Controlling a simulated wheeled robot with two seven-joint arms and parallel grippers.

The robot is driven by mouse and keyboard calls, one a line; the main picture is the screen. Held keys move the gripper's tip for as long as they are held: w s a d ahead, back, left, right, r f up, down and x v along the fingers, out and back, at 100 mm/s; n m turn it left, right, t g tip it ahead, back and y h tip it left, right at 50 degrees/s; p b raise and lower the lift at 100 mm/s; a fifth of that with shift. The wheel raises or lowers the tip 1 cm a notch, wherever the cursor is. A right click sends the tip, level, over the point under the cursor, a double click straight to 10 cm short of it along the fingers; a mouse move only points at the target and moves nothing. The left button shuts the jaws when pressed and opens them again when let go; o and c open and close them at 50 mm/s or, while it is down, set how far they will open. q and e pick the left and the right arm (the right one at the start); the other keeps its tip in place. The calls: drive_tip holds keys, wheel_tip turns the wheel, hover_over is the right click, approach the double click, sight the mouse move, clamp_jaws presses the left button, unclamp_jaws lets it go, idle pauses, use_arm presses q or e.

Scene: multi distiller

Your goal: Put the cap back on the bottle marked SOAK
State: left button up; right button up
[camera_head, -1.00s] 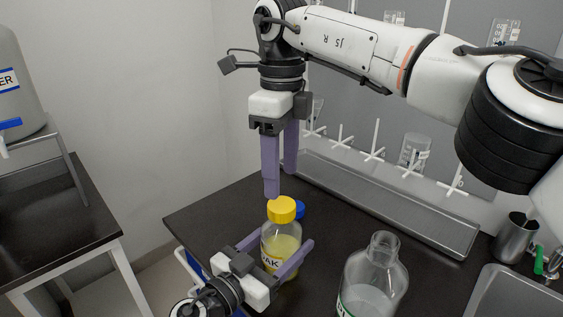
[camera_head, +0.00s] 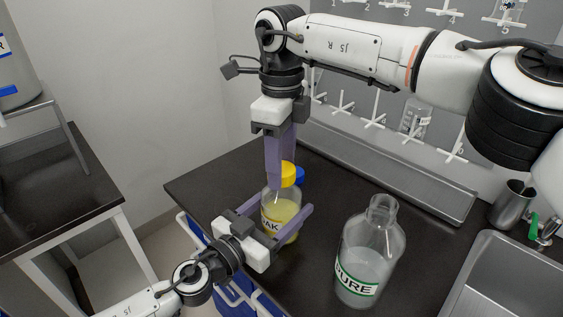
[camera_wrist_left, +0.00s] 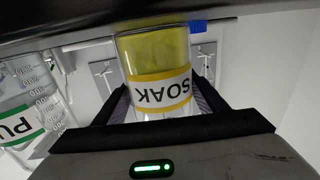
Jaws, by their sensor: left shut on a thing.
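The SOAK bottle (camera_head: 279,217) holds yellow liquid and stands upright on the dark bench. My left gripper (camera_head: 283,211) is shut on its body from the front left. The bottle also shows upside down in the left wrist view (camera_wrist_left: 155,75), between the fingers. A yellow cap (camera_head: 289,172) is at the bottle's top; whether it is seated or threaded is hidden. My right gripper (camera_head: 283,172) points down from above with its fingers at the cap, the near finger covering the cap's left side. Whether the fingers press on the cap is unclear.
A blue cap (camera_head: 299,176) lies behind the bottle. An uncapped PURE bottle (camera_head: 371,255) stands to the right. A pegboard rack with a trough (camera_head: 400,178) runs behind; a metal cup (camera_head: 511,205) and sink (camera_head: 500,280) are at right.

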drive_tip(key=c, duration=0.4)
drive_tip(key=shift+o, duration=0.2)
drive_tip(key=o, duration=1.3)
drive_tip(key=shift+c, duration=0.2)
wheel_tip(320, 180, up, 12)
use_arm(q)
drive_tip(key=o, duration=2.1)
drive_tip(key=shift+o, duration=0.2)
